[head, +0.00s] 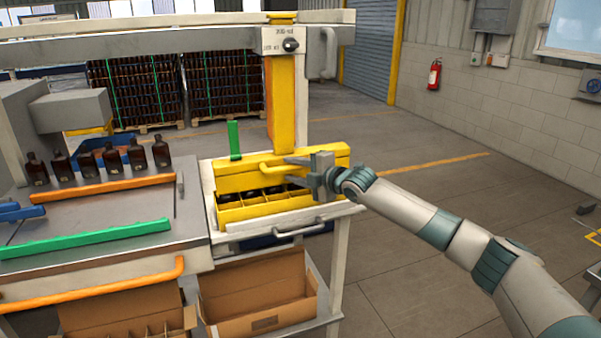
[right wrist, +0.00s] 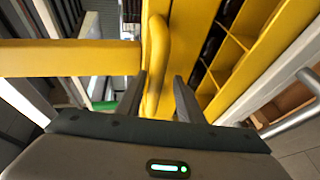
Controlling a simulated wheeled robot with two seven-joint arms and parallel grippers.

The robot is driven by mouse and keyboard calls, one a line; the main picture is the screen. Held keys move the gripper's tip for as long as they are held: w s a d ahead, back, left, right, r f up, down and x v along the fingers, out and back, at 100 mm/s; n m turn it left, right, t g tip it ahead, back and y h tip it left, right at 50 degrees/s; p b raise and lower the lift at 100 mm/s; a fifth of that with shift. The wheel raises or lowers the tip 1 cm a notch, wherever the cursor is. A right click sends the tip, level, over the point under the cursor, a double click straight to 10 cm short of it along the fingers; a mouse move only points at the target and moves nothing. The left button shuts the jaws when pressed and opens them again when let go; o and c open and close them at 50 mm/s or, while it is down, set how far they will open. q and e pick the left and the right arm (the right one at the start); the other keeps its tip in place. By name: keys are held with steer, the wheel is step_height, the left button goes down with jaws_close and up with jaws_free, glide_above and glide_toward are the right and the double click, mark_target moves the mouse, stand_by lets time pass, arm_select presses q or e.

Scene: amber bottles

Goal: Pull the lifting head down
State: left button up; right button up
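The yellow lifting head (head: 235,182) hangs at the foot of a yellow column (head: 281,100), just above a yellow divided grid (head: 262,212) with dark bottles in its cells. A curved yellow handle (head: 270,170) sticks out from the head's front. My right gripper (head: 297,171) is at this handle, with its fingers apart, one on either side of the bar. In the right wrist view the handle (right wrist: 157,60) runs between the two fingertips (right wrist: 160,84), with a gap showing on the right. My left gripper is not in view.
A row of amber bottles (head: 110,158) stands on the bench at left, behind an orange rail (head: 103,188). A green rail (head: 85,238) lies nearer. An open cardboard box (head: 258,300) sits on the shelf below.

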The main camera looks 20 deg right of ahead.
steer(key=shift+s, duration=0.1)
